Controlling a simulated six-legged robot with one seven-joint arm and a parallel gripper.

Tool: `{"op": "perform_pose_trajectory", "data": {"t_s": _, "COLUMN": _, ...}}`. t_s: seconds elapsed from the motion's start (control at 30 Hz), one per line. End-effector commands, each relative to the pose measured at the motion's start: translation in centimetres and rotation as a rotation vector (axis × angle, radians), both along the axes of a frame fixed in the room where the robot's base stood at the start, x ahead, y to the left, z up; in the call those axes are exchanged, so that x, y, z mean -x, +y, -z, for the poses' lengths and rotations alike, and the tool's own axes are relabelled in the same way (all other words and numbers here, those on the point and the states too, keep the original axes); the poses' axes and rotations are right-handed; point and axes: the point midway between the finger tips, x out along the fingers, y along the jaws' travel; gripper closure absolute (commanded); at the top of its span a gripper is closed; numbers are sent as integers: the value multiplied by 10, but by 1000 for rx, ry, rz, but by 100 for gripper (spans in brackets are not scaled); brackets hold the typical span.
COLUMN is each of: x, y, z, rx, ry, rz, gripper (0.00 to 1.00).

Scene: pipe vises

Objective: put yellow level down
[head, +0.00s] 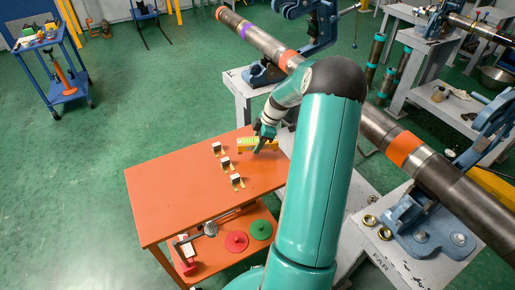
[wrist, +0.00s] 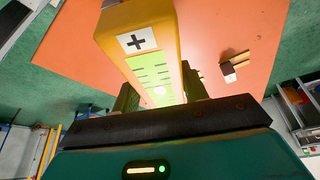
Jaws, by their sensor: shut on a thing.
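The yellow level (head: 247,145) is at the far right part of the orange table (head: 165,195) in the head view. It fills the upper middle of the wrist view (wrist: 118,22), with a plus mark and a green scale on its face. My gripper (head: 263,138) is shut on the level; its fingers show on both sides of the level in the wrist view (wrist: 158,95). I cannot tell whether the level touches the tabletop or hangs just above it.
One shows in the wrist view (wrist: 229,72). The table's left half is clear. A long pipe (head: 375,125) in blue vises (head: 425,222) runs along the right. A lower shelf holds red and green discs (head: 260,229).

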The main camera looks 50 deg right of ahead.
Motion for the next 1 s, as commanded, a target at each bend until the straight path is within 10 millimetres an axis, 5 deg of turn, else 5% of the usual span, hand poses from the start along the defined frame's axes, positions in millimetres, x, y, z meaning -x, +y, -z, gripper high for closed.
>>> {"op": "perform_pose_trajectory", "data": {"t_s": 0.23, "x": -2, "y": -2, "z": 32, "rx": -2, "ry": 1, "rz": 1, "gripper": 97}}
{"op": "perform_pose_trajectory", "data": {"t_s": 0.6, "x": -2, "y": -2, "z": 36, "rx": 0, "ry": 0, "rz": 1, "gripper": 97}}
{"op": "perform_pose_trajectory", "data": {"t_s": 0.63, "x": -2, "y": -2, "z": 37, "rx": -1, "ry": 1, "rz": 1, "gripper": 53}}
{"op": "perform_pose_trajectory", "data": {"t_s": 0.7, "x": -2, "y": -2, "z": 36, "rx": -1, "ry": 1, "rz": 1, "gripper": 39}}
{"op": "perform_pose_trajectory", "data": {"t_s": 1.0, "x": -2, "y": -2, "z": 36, "rx": 0, "ry": 0, "rz": 1, "gripper": 35}}
